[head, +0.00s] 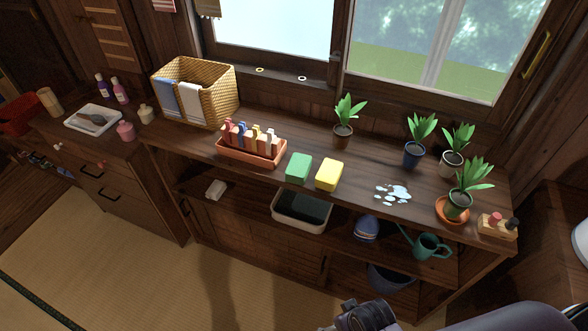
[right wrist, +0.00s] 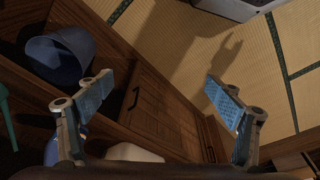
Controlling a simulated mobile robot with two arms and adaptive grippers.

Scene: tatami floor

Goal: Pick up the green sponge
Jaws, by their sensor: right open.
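The green sponge (head: 299,168) lies flat on the dark wooden counter in the head view. It sits just left of a yellow sponge (head: 329,175), with a small gap between them. Part of my right arm shows at the bottom edge of the head view, low and in front of the counter, well away from the sponge. In the right wrist view my right gripper (right wrist: 158,78) is open, its two blue-padded fingers wide apart with nothing between them. The green sponge does not show in that view. My left gripper is in neither view.
An orange rack of bottles (head: 252,150) stands left of the green sponge. Potted plants (head: 459,205) and a water spill (head: 393,194) are to the right. A watering can (head: 431,246) and a grey tub (head: 302,209) sit on the shelf below.

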